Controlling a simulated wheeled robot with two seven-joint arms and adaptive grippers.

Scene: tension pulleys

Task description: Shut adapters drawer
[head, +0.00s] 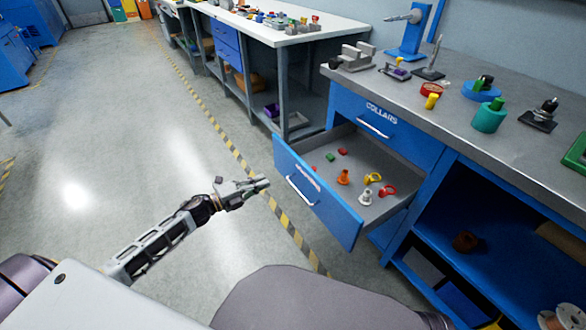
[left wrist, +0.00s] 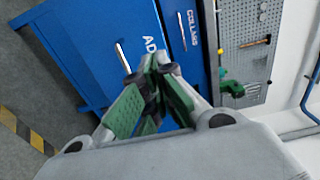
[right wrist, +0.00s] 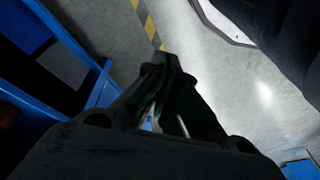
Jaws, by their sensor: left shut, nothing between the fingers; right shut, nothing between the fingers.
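The adapters drawer (head: 325,207) is blue and pulled well out of the workbench, below the closed collars drawer (head: 372,117). Its front has a silver handle (head: 300,191); in the left wrist view the drawer front (left wrist: 115,30) shows the letters "AD". Several small parts lie inside, among them an orange one (head: 343,177), a white one (head: 366,196) and a red ring (head: 388,190). My left gripper (head: 264,183) is shut and empty, just left of the drawer front, apart from it. My right gripper (right wrist: 165,70) is shut and empty; it shows in the right wrist view over the floor.
The grey workbench top (head: 450,105) holds several fixtures, including a teal cylinder (head: 489,117) and a blue stand (head: 410,40). An open blue shelf (head: 480,255) lies right of the drawer. A second bench (head: 290,35) stands behind. Floor left of the drawer is clear, with a striped line (head: 235,150).

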